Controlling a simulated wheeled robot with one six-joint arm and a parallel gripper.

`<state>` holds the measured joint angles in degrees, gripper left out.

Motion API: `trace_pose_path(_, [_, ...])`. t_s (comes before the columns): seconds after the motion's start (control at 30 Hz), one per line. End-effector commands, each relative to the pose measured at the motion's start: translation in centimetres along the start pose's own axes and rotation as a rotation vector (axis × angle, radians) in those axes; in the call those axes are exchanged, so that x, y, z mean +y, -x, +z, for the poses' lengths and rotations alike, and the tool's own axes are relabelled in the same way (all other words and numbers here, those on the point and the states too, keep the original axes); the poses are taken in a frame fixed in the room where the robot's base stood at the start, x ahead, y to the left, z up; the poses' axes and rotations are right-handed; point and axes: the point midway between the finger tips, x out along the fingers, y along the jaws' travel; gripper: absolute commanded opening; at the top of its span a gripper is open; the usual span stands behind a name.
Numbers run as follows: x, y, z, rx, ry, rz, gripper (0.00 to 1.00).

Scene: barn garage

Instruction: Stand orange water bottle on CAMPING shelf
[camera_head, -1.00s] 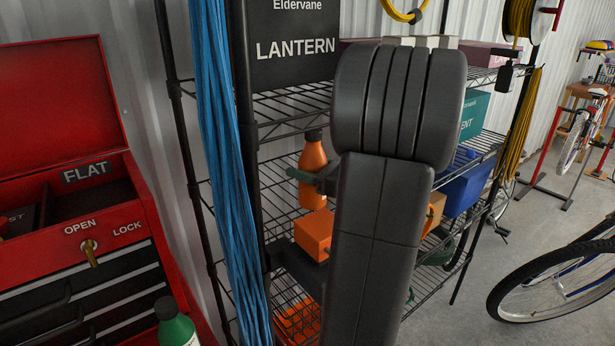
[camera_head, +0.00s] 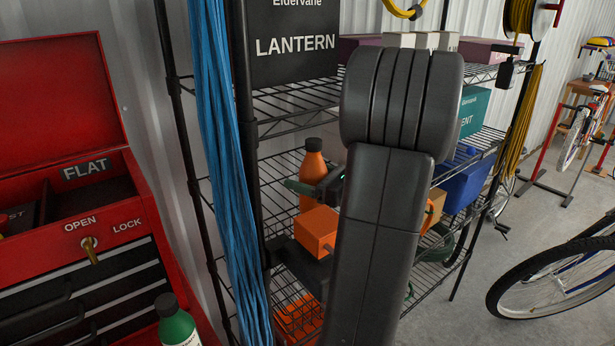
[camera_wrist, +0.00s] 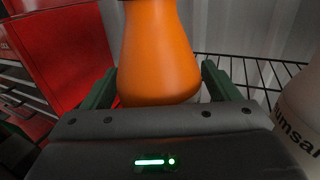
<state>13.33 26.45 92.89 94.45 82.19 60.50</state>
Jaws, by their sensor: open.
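The orange water bottle (camera_head: 313,166), with a black cap, stands upright at the middle wire shelf (camera_head: 273,185) in the head view. My gripper (camera_head: 311,188) is at its lower part, with a green finger on its left side. In the wrist view the bottle (camera_wrist: 158,55) is between the two green fingers of my gripper (camera_wrist: 160,84). The jaws are open, with a narrow gap on the right side. The bottle's base is hidden behind the gripper body, so its contact with the wires does not show. No CAMPING label is readable.
A black LANTERN box (camera_head: 293,42) sits on the tier above. A teal box (camera_head: 473,110) and a blue bin (camera_head: 467,185) are farther right. Blue cords (camera_head: 222,150) hang at the shelf's left post. A pale container (camera_wrist: 302,108) is close on the wrist view's right.

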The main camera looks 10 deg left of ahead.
Motion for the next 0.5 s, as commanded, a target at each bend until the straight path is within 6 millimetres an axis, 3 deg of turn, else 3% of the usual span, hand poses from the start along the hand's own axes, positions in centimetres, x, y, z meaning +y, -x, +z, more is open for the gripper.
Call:
trace_pose_path(0.17, [-0.1,0.8,0.3,0.0,0.001,-0.002,0.82])
trace_pose_path(0.5, [-0.1,7.4,0.2,0.001,0.002,-0.005,0.82])
